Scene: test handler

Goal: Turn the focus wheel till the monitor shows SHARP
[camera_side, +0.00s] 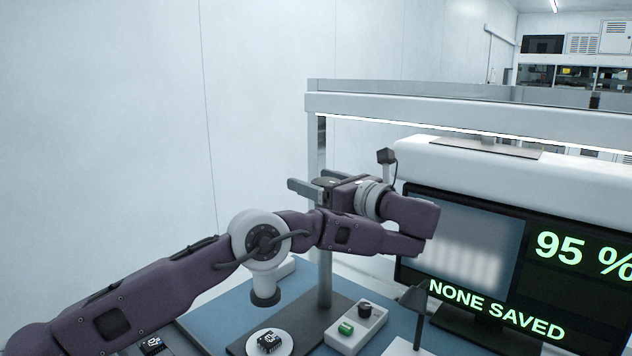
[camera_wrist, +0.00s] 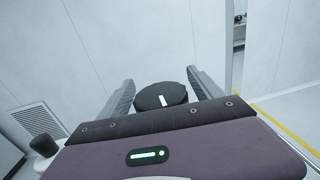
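The monitor (camera_side: 477,225) stands at the right in the side view. It shows a blurred grey picture, "95 %" and "NONE SAVED" in green; no SHARP is visible. My gripper (camera_side: 306,184) is raised near the upright post, left of the monitor. In the wrist view a black round wheel (camera_wrist: 160,96) with a white mark lies between the two fingers of my gripper (camera_wrist: 160,78). The fingers are apart, with a gap visible beside the wheel. I cannot make out the wheel clearly in the side view.
A dark chip (camera_side: 268,342) lies on a white round plate on the bench. A white lens-like head (camera_side: 265,288) hangs above the bench. A light frame (camera_side: 470,118) spans overhead.

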